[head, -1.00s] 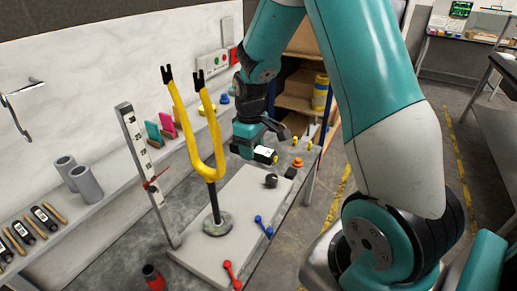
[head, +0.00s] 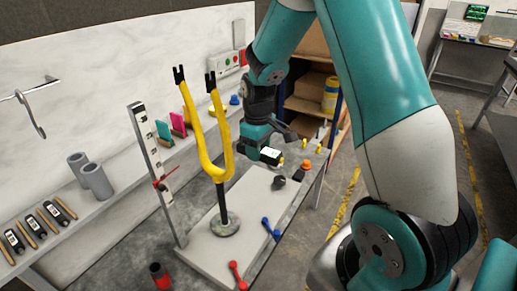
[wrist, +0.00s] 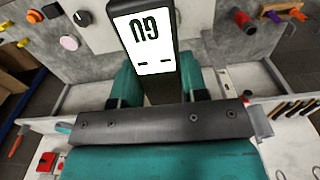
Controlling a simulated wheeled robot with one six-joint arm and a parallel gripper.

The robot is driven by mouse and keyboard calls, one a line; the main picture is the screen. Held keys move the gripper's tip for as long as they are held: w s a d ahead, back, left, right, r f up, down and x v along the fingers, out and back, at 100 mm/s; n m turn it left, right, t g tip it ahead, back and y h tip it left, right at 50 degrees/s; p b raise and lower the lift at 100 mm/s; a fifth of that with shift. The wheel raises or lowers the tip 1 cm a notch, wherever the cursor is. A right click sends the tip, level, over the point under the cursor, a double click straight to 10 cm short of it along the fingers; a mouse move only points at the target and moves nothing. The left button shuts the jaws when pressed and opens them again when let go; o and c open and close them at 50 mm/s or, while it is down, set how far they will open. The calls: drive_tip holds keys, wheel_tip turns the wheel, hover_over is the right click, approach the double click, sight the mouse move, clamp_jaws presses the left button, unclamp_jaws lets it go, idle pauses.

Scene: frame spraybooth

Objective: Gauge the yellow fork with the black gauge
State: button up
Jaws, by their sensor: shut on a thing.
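The yellow fork (head: 213,165) stands upright in the head view, two black-tipped prongs up, on a dark post with a round foot. The black gauge (wrist: 147,45), with a white display, is held in my gripper (wrist: 155,95) and fills the upper middle of the wrist view. In the head view the gauge's lit display (head: 271,155) shows small at my gripper (head: 262,150), just right of the fork and apparently apart from it. The jaws are shut on the gauge; the fingertips are partly hidden. I cannot make out the fork in the wrist view.
A height scale (head: 152,165) with a red pointer stands left of the fork. Red (head: 238,275) and blue (head: 270,228) small pieces and an orange knob (head: 306,165) are near the plate (head: 262,200).

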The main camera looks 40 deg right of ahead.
sight(279, 156)
drive_tip(key=shift+w+a, duration=0.3)
drive_tip(key=shift+w, duration=0.5)
idle(1.4)
drive_tip(key=shift+s, duration=0.1)
drive_tip(key=shift+s+d, duration=0.45)
drive_tip(key=shift+s, duration=0.8)
drive_tip(key=shift+s+d, duration=0.5)
drive_tip(key=shift+s, duration=0.7)
drive_tip(key=shift+s+d, duration=0.45)
drive_tip(key=shift+s, duration=0.8)
